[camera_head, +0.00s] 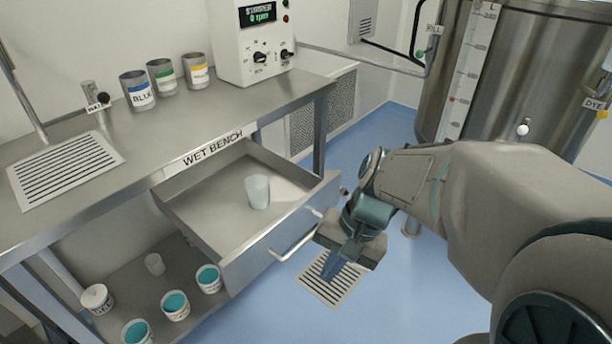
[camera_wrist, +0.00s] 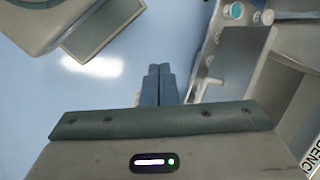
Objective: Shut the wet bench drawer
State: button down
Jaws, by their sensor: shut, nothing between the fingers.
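The wet bench drawer (camera_head: 215,215) is pulled out under the steel bench in the head view. A pale translucent cup (camera_head: 257,192) stands inside it. Its front panel (camera_head: 245,272) carries a bar handle (camera_head: 296,240). My gripper (camera_head: 331,268) is just right of the handle, in front of the drawer front, pointing down. Its fingers are shut together and empty; they also show shut in the wrist view (camera_wrist: 159,84). Whether the gripper touches the handle cannot be told.
Blue, green and yellow labelled cans (camera_head: 165,78) and a control box (camera_head: 252,45) stand on the bench top (camera_head: 130,150). Several tubs (camera_head: 175,304) sit on the lower shelf. A floor grate (camera_head: 332,278) lies below my gripper. A large steel tank (camera_head: 510,80) stands at the back right.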

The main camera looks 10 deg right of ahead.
jog(key=w+f+m+y+b, duration=0.4)
jog(key=f+m+y, duration=0.1)
jog(key=f+m, duration=0.1)
jog(key=m+t+y+b, duration=0.1)
jog(key=m+t+b, duration=0.8)
jog(key=m+t, duration=0.65)
send_near(329, 199)
jog(key=shift+m+g, duration=0.35)
jog(key=shift+m, duration=0.1)
jog(key=b+x, duration=0.1)
jog(key=x, duration=0.1)
jog(key=b+x, duration=0.1)
jog(key=x, duration=0.1)
jog(key=b+x, duration=0.1)
jog(key=x, duration=0.2)
jog(key=shift+r, duration=0.3)
